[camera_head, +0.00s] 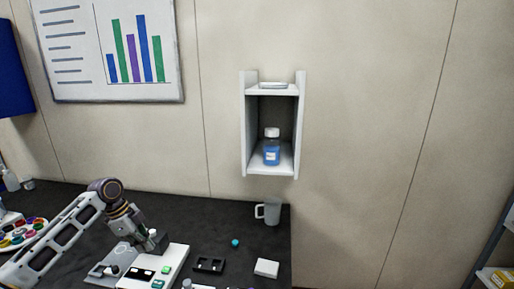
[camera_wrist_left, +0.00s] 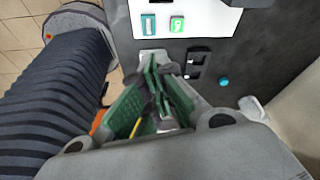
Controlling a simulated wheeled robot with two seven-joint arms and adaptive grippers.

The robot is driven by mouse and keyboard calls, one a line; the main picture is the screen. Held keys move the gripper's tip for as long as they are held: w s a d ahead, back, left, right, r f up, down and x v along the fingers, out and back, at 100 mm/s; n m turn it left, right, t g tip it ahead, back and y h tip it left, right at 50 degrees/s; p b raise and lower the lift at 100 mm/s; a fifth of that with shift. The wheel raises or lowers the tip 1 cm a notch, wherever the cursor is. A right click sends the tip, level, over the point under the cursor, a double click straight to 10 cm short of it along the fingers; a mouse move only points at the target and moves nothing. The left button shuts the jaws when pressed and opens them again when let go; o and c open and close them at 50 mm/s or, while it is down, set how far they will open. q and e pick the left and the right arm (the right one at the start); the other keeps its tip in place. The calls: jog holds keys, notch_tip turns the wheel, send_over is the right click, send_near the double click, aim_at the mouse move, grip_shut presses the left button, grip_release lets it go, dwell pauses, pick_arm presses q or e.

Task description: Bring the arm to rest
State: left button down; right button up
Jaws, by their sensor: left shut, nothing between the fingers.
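My left arm (camera_head: 62,232) reaches in from the left in the head view, bent at a raised joint. My left gripper (camera_head: 156,242) is low over the dark bench, beside a white device (camera_head: 178,262) with a green button. In the left wrist view the green-padded fingers of the left gripper (camera_wrist_left: 168,80) are close together, with nothing held between them. The white device also shows at the top of the left wrist view (camera_wrist_left: 215,22). My right gripper is in neither view.
A black holder (camera_head: 208,264), a small teal object (camera_head: 235,242), a white block (camera_head: 266,268) and a mug (camera_head: 271,211) are on the bench (camera_head: 215,225). A wall shelf (camera_head: 244,135) holds a blue bottle (camera_head: 271,150). A tray of colored pieces (camera_head: 22,234) is at left.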

pick_arm(q)
jog(key=s+d+f+n, duration=0.1)
jog(key=s+d+f, duration=0.2)
jog(key=d+f, duration=0.2)
jog(key=s+d+f+n, duration=0.1)
jog(key=s+d+f, duration=0.3)
jog(key=d+f, duration=0.1)
jog(key=s+d+f+n+y, duration=0.1)
jog(key=s+d+f, duration=0.3)
jog(key=d, duration=0.1)
jog(key=shift+d+f+t, duration=0.1)
jog(key=shift+f+t, duration=0.2)
jog(key=shift+f, duration=0.1)
jog(key=s+d+f+n+t, duration=0.1)
jog(key=s+d+f+n, duration=0.1)
jog(key=s+d+n, duration=0.35)
jog(key=shift+s+a+r+n+t+y, duration=0.95)
jog(key=shift+s+a+n, duration=1.95)
jog(key=shift+s, duration=2.8)
notch_tip(320, 180, down, 33)
jog(key=s+g, duration=0.2)
jog(key=s+a+f, duration=0.2)
jog(key=s+f, duration=0.8)
jog(key=s, duration=0.1)
jog(key=s+a+f, duration=0.2)
jog(key=s+f, duration=0.8)
jog(key=s, duration=0.2)
jog(key=shift+g+y, duration=0.35)
jog(key=shift+g, duration=0.1)
